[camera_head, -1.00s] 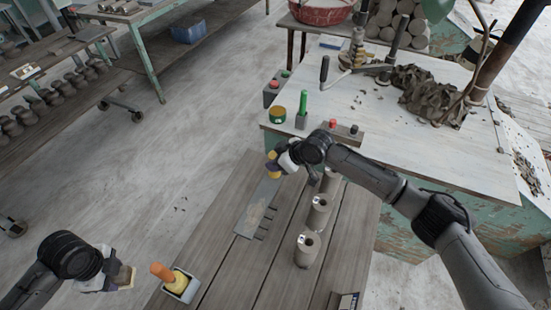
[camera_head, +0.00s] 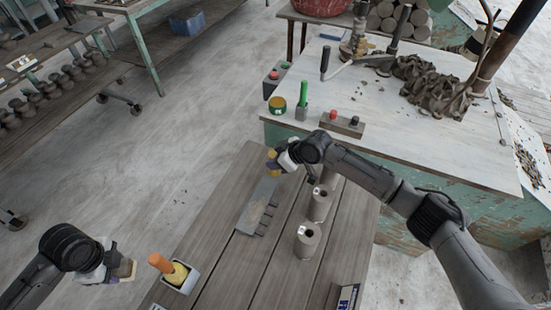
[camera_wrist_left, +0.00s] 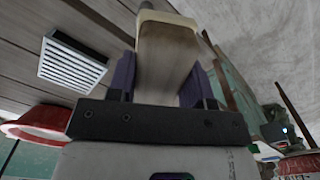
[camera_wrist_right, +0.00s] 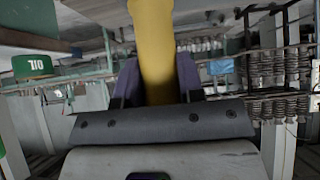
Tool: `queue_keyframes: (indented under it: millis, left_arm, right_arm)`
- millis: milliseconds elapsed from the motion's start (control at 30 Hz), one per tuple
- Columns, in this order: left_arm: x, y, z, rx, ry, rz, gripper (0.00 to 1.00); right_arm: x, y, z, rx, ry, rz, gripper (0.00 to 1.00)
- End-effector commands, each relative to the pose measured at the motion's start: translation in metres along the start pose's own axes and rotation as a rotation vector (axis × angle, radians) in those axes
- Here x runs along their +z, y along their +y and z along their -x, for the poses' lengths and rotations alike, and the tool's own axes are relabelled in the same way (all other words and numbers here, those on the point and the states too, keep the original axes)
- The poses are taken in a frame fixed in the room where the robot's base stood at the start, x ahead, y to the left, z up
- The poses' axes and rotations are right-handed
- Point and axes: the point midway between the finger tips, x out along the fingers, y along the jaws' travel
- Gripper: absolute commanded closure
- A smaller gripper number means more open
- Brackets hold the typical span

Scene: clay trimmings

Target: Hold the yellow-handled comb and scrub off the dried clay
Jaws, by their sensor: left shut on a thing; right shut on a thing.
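The comb (camera_head: 257,205) is a flat grey plate with several teeth on its right edge and pale tan clay on its face. My right gripper (camera_head: 274,160) is shut on its yellow handle, which fills the middle of the right wrist view (camera_wrist_right: 153,50). The plate hangs over the plank bench, tilted; its gap above the planks is unclear. My left gripper (camera_head: 119,270) is shut on a wooden brush-like block (camera_wrist_left: 167,55) with a pale edge. The block (camera_head: 127,269) is at the lower left, well apart from the comb.
Open floor lies left of the bench.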

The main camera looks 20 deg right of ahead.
Motion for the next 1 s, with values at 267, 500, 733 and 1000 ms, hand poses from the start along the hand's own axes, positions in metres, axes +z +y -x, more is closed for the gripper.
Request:
queue_keyframes:
  millis: [267, 500, 733, 1000]
  left_arm:
    - [0.0, 0.0, -0.002, 0.0, 0.0, 0.0, 0.72]
    - [0.0, 0.0, -0.007, 0.0, 0.0, 0.0, 0.72]
    - [0.0, 0.0, -0.013, 0.0, 0.0, 0.0, 0.72]
    - [0.0, 0.0, -0.014, 0.0, 0.0, 0.0, 0.72]
  right_arm:
    - [0.003, 0.0, -0.004, 0.0, 0.002, -0.001, 1.0]
    - [0.013, 0.0, -0.013, 0.0, 0.001, -0.003, 1.0]
    - [0.021, 0.0, -0.022, 0.0, 0.002, -0.001, 1.0]
    - [0.024, 0.001, -0.025, 0.0, 0.003, -0.001, 1.0]
